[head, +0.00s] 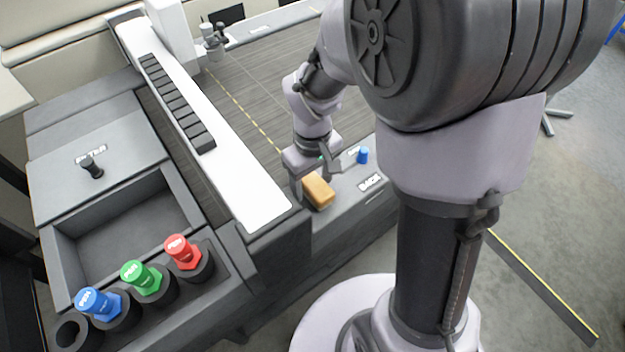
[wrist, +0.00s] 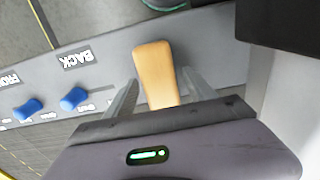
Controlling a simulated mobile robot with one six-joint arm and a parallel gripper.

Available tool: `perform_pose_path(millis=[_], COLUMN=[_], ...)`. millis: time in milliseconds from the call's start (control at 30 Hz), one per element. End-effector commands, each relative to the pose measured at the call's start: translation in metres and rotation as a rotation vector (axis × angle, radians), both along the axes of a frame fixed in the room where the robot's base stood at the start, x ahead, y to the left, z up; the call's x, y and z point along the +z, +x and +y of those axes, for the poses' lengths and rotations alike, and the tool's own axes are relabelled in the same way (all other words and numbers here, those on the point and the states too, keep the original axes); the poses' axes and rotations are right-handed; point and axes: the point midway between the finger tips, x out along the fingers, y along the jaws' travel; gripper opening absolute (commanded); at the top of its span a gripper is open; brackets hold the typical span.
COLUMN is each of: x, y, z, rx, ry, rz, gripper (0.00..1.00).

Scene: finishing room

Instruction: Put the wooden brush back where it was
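The wooden brush (head: 319,190) shows in the head view as a tan block at the ledge by the BACK label. In the wrist view its smooth tan wood (wrist: 153,68) points away from me, over the grey ledge (wrist: 112,70). My gripper (wrist: 160,80) has one finger on each side of the brush, with a narrow gap visible on both sides, so it looks open around it. In the head view my gripper (head: 308,182) is right at the brush. The brush's near end is hidden behind my gripper body, and its underside is not visible.
Blue knobs (wrist: 73,98) sit on the ledge near the BACK label (wrist: 77,59). A dark slatted bed (head: 262,95) lies behind. A white rail (head: 225,150) runs at left. Blue (head: 98,303), green (head: 141,276) and red (head: 182,250) pens stand in holders beside an empty tray (head: 75,235).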

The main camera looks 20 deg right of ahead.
Motion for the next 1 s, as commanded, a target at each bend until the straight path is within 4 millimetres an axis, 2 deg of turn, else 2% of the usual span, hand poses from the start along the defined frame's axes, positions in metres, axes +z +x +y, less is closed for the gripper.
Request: perform_pose_path(millis=[233, 333, 600, 700, 867, 933, 1000], x=[0.001, 0.010, 0.086, 0.108, 0.127, 0.145, 0.172], y=[0.000, 0.000, 0.001, 0.000, -0.001, -0.011, -0.031], z=[0.000, 0.000, 0.000, 0.000, 0.000, 0.004, 0.010], rx=[0.000, 0.000, 0.000, 0.000, -0.010, -0.067, -0.179], ry=[0.000, 0.000, -0.001, 0.000, 0.002, 0.019, 0.057], rz=[0.000, -0.001, -0.004, -0.003, -0.010, -0.055, -0.137], gripper=[0.63, 0.63, 0.63, 0.63, 0.63, 0.63, 0.63])
